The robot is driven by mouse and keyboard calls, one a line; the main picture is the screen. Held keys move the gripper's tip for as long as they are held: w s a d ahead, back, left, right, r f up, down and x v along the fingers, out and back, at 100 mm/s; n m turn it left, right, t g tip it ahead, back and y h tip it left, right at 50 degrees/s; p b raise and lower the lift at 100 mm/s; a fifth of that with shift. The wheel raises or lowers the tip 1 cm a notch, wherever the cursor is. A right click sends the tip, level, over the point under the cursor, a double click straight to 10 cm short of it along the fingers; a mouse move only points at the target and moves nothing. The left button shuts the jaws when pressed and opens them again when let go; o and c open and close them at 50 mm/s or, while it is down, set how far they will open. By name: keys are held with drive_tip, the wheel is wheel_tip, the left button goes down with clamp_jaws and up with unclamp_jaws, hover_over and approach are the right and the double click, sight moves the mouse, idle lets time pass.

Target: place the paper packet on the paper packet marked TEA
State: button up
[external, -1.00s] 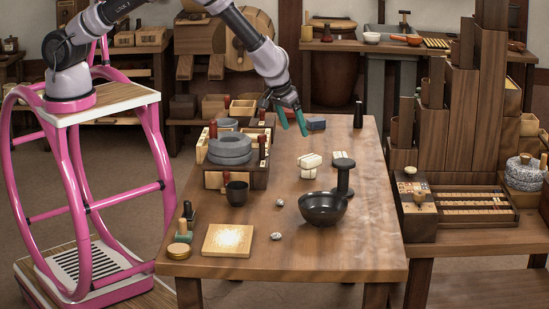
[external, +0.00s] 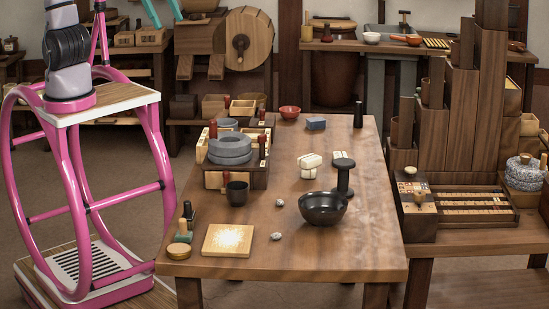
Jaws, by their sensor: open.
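Cream paper packets lie mid-table, left of the dark pedestal. One packet (external: 311,160) appears to rest on top of another packet (external: 307,174), slightly askew. A third pale packet (external: 339,156) with dark marks lies just to the right, partly behind the pedestal's top. The lettering is too small to read, so I cannot tell which is marked TEA. My gripper (external: 149,9) is high at the top left, cut by the frame edge. Its teal fingers are wide apart with nothing between them, far from the packets.
A black bowl (external: 323,208) and dark pedestal (external: 344,179) stand near the packets. A box with grey round stones (external: 230,148) is at the left. A blue block (external: 316,124), red bowl (external: 290,112) and black bottle (external: 358,115) stand at the back. The table's front right is clear.

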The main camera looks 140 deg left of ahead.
drive_tip(key=s+d+r+m+t, duration=0.1)
drive_tip(key=s+d+m, duration=0.6)
drive_tip(key=s, duration=0.7)
drive_tip(key=shift+d+r+t, duration=0.4)
drive_tip(key=shift+d+r, duration=0.3)
drive_tip(key=shift+d, duration=0.4)
